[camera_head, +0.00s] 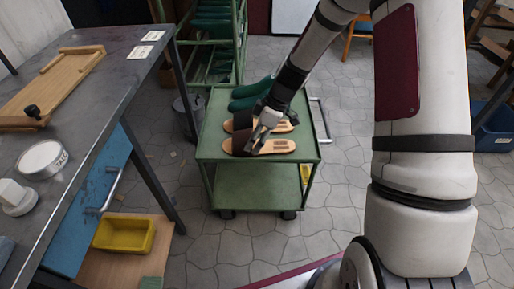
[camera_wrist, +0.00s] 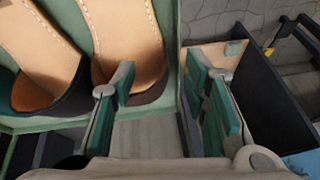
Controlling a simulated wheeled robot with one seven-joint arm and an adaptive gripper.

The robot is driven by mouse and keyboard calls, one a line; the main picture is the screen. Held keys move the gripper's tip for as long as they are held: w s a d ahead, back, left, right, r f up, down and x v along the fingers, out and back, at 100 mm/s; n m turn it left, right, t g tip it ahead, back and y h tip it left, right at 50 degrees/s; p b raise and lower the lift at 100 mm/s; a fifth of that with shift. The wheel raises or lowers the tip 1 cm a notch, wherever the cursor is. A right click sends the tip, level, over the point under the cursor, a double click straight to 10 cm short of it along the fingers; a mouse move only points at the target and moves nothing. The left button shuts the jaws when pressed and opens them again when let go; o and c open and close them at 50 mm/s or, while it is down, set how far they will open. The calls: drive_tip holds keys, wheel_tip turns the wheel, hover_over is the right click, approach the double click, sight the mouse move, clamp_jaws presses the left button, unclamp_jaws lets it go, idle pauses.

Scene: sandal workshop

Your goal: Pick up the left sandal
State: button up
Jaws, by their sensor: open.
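Two sandals with tan soles and dark straps lie side by side on the green cart (camera_head: 215,135). In the head view, the front sandal (camera_head: 278,146) is nearer me and the rear sandal (camera_head: 285,127) lies just behind it, partly hidden by my gripper (camera_head: 256,143). Which is the left one I cannot tell. In the wrist view, the two sandals show as a left one (camera_wrist: 30,40) and a right one (camera_wrist: 122,30). My gripper (camera_wrist: 163,82) is open and empty, one finger overlapping the right one's edge, the other past the cart's side. Contact cannot be told.
A dark workbench (camera_head: 95,95) with a wooden board (camera_head: 55,85) is at the left. A green rack (camera_head: 212,45) stands behind the cart. A yellow bin (camera_head: 124,233) sits low.

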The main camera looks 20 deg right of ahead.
drive_tip(key=shift+x, duration=1.05)
drive_tip(key=shift+d, duration=0.1)
clamp_jaws()
drive_tip(key=shift+r, duration=0.15)
